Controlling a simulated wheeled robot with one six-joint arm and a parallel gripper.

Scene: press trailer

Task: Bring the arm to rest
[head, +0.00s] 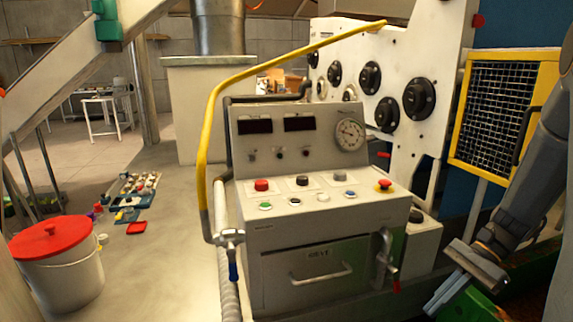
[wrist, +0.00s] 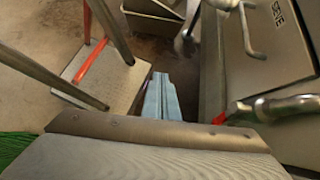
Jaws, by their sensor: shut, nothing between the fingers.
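My gripper (head: 447,296) is at the lower right of the head view, in front of and to the right of the grey control console (head: 330,226). Its pale blue fingers are together with nothing between them. The fingers point down and to the left, apart from the console. In the wrist view my gripper (wrist: 161,98) points down towards the floor, with the console's drawer front (wrist: 262,40) at the right. My arm comes in from the right edge of the head view.
A pipe with a red-handled valve (head: 388,262) sticks out from the console's right front. A yellow-framed mesh guard (head: 503,112) stands behind my arm. A yellow bent rail (head: 207,135) runs up the console's left side. A red-lidded white bucket (head: 55,265) stands at the left.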

